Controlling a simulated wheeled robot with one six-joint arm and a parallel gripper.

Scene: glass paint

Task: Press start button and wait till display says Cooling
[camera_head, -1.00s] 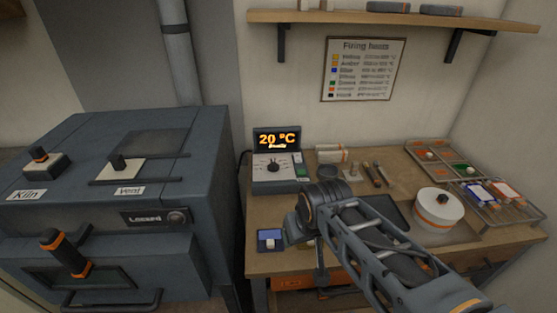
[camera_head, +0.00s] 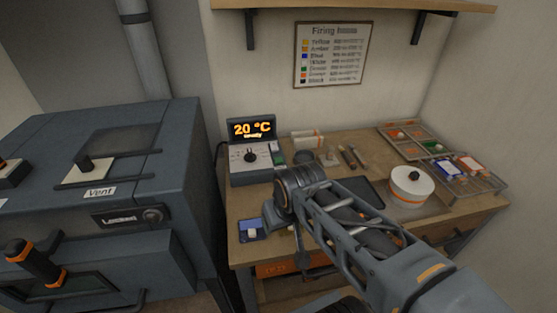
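The controller box (camera_head: 257,163) stands at the back left of the wooden table, with a black dial in the middle of its white face. Its display (camera_head: 252,129) shows "20 °C" in orange, with a smaller word below that is hard to read. A green button (camera_head: 280,157) sits on the right of the box's face; I cannot read its label. My gripper (camera_head: 298,240) hangs over the table's front edge, in front of the box and well apart from it. Its fingers are small and partly hidden by the arm, so their opening is unclear.
The kiln (camera_head: 100,200) stands at left, its sign reading "Locked". A blue tile (camera_head: 252,236) lies at the table's front left. A white round pot (camera_head: 411,187), colour trays (camera_head: 470,172) and a dark tray (camera_head: 362,190) lie at right. A shelf (camera_head: 350,6) is above.

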